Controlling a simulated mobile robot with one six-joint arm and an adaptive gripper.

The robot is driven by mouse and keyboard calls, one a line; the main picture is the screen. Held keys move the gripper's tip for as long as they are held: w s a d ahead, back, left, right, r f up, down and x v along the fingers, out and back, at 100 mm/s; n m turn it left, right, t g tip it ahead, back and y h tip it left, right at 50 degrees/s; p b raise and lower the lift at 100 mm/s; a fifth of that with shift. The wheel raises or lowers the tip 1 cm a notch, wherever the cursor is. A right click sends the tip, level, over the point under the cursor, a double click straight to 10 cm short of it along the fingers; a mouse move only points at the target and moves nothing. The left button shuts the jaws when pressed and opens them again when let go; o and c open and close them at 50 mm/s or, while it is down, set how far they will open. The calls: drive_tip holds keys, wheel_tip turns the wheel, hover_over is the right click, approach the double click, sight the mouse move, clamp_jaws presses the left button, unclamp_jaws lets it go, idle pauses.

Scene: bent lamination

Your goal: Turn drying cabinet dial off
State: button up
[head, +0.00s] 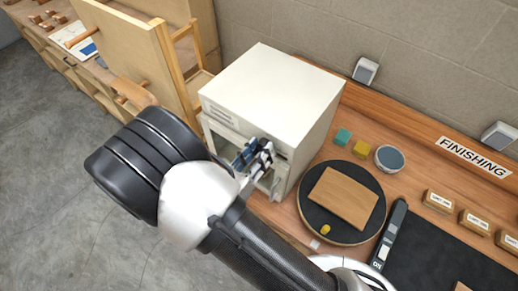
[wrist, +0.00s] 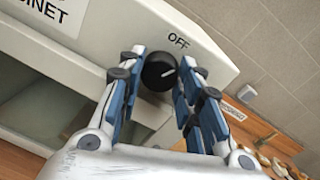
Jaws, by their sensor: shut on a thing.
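The drying cabinet (head: 275,88) is a white box on the wooden bench, and its front also fills the left of the wrist view (wrist: 120,40). Its dial (wrist: 159,72) is a round black knob with a white pointer line. The line slants toward the right, not squarely at the "OFF" label (wrist: 179,41) printed just above and to the right of the dial. My gripper (wrist: 157,84) has its blue-padded fingers on both sides of the dial, closed on it. In the head view my gripper (head: 258,153) is at the cabinet's front, and it hides the dial there.
A black round turntable (head: 313,209) with a wooden board (head: 343,197) stands right of the cabinet. Teal and yellow blocks and a round tin (head: 390,158) lie behind it. A wooden frame (head: 158,60) stands close on the cabinet's left. The floor at lower left is clear.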

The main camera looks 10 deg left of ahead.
drive_tip(key=shift+n, duration=0.4)
drive_tip(key=o, duration=1.1)
drive_tip(key=v, duration=1.2)
